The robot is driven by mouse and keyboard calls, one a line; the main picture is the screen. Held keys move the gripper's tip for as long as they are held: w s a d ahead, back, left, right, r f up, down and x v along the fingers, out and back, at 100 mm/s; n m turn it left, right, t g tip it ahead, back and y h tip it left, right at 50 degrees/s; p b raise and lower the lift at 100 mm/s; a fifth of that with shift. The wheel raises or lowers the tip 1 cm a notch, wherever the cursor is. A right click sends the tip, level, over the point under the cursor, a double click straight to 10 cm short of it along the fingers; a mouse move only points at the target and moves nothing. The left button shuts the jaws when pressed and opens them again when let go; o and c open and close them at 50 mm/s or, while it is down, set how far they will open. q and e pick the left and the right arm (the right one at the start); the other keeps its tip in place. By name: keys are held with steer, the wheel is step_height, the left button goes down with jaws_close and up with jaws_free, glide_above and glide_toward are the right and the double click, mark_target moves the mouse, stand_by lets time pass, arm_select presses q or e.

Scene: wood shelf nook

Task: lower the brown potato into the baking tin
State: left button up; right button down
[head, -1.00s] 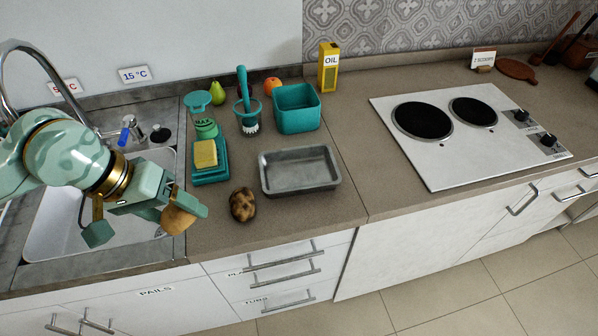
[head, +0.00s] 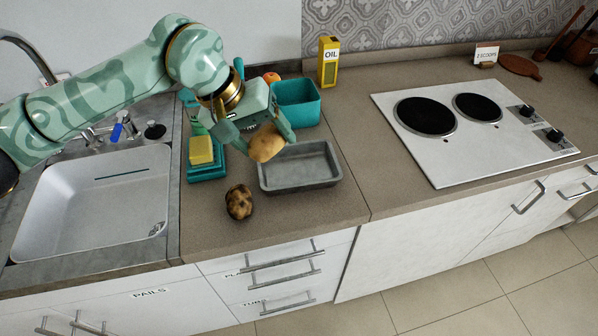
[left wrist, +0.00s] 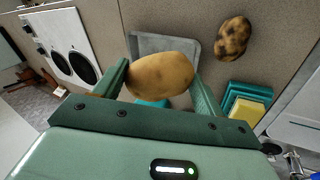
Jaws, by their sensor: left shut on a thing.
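The brown potato (head: 267,147), smooth and light brown, is gripped in my left gripper (head: 263,138). In the left wrist view the potato (left wrist: 162,76) lies crosswise between the two green fingers, which are shut on it. The baking tin (head: 310,166) is a grey, shallow rectangular tray on the counter, and it looks empty where it shows. The potato is above the tin's far left corner and hides that part. In the left wrist view the tin (left wrist: 150,44) shows partly behind the potato. My right gripper is not in view.
A dark, blotchy potato (head: 239,202) lies on the counter left of the tin. A teal bin (head: 297,104) stands behind the tin. The counter right of the tin is clear.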

arm_select(q)
steer(key=b, duration=0.6)
glide_above(321, 169)
steer(key=s+a, duration=0.2)
steer(key=a, duration=0.2)
step_height(321, 169, down, 4)
steer(key=f, duration=0.1)
steer(key=shift+w+d+r, duration=0.25)
steer(key=shift+w+d, duration=0.3)
steer(key=shift+w, duration=0.1)
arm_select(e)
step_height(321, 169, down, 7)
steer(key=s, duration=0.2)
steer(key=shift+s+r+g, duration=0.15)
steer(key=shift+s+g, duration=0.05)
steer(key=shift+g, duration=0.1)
arm_select(q)
steer(key=shift+d, duration=0.15)
steer(key=shift+w+d, duration=0.1)
steer(key=shift+d, duration=0.1)
steer(key=shift+f+b, duration=0.9)
steer(key=shift+f, duration=0.7)
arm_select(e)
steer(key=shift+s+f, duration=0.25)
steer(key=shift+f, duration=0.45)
